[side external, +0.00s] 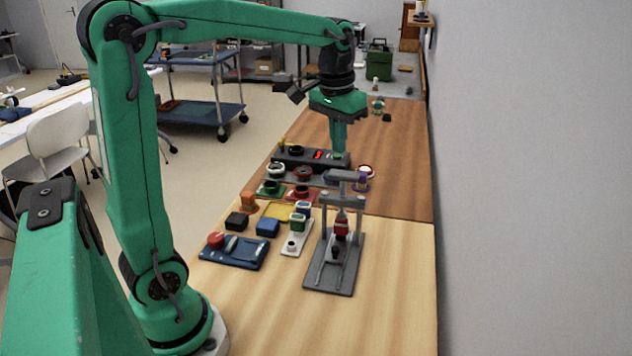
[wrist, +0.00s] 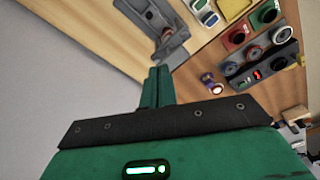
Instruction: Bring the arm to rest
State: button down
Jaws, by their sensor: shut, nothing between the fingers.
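My gripper (side external: 338,136) points down above the wooden workbench (side external: 390,275), near the far end of the group of parts. Its green fingers are together with nothing between them. In the wrist view the closed fingers (wrist: 157,86) show at the middle, with bench parts beyond them. In the side view the fingertips overlap the black test unit (side external: 290,158) with a red lit display; I cannot tell the exact gap to it.
A grey press stand (side external: 328,272) rises on the near right. A blue tray (side external: 234,252), a white tray (side external: 291,246), a purple part (side external: 362,184) and several small blocks lie around it. A wall (side external: 520,180) runs along the right. The bench's near end is clear.

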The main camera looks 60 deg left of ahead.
jog(key=s+d+f+m+t, duration=0.1)
jog(key=s+d+t, duration=0.1)
jog(key=s, duration=0.6)
jog(key=s+d+f+m+t, duration=0.1)
jog(key=s+d+f+t, duration=0.1)
jog(key=s+d, duration=0.3)
jog(key=s, duration=0.3)
jog(key=shift+s+d+f+t, duration=0.15)
jog(key=shift+s+f+t, duration=0.05)
jog(key=shift+f+t, duration=0.1)
